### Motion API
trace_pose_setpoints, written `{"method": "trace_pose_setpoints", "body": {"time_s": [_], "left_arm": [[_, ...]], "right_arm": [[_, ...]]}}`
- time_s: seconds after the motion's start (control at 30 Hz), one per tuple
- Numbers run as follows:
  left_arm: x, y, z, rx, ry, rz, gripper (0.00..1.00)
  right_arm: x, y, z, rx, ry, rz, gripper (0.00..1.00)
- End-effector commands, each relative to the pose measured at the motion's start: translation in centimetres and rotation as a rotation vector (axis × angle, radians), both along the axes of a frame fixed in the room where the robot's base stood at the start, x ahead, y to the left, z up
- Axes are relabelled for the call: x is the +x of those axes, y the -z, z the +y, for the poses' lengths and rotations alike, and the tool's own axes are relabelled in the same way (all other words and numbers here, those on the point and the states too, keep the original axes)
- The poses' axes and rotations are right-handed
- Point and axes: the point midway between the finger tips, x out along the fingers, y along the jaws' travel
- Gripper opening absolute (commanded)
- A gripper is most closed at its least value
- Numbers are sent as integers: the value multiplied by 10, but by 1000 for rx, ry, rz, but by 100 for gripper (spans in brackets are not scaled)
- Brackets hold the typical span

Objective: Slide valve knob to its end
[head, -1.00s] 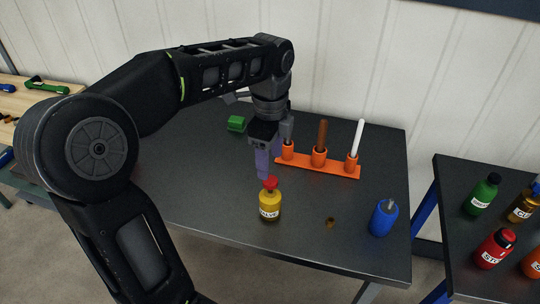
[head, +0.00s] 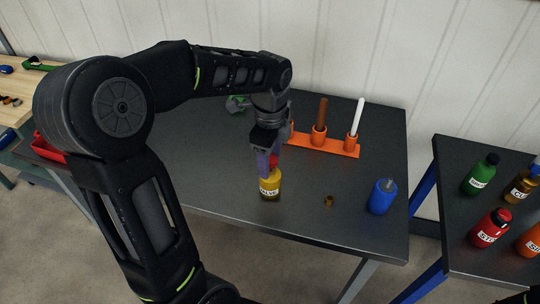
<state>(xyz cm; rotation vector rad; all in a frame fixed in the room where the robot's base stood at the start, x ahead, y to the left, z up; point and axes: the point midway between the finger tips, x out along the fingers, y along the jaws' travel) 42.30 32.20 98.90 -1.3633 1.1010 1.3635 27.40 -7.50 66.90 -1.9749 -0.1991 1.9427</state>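A yellow bottle (head: 270,185) with a white label, which appears to read "VALVE", stands upright near the front of the dark table. Its red top (head: 275,160) is the likely knob and is partly hidden behind my gripper. My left gripper (head: 267,170) points down right at the red top, with a purple-grey finger in front of it. The far finger is hidden, so I cannot tell whether the fingers are closed on the red top.
An orange rack (head: 340,149) with brown and white sticks stands behind. A green object (head: 237,104) lies at the back. A side table (head: 455,205) holds several bottles.

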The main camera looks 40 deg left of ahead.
Motion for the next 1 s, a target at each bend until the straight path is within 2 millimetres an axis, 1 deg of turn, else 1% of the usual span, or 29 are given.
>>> {"method": "trace_pose_setpoints", "body": {"time_s": [0.03, 0.07, 0.67, 1.0], "left_arm": [[0, 0, 0, 0, 0, 0, 52], [0, 0, 0, 0, 0, 0, 50], [0, 0, 0, 0, 0, 0, 1], [0, 4, 0, 0, 0, 0, 0]], "right_arm": [[0, 0, 0, 0, 0, 0, 37], [0, 0, 0, 0, 0, 0, 37], [0, 0, 0, 0, 0, 0, 37], [0, 3, 0, 0, 0, 0, 37]]}}
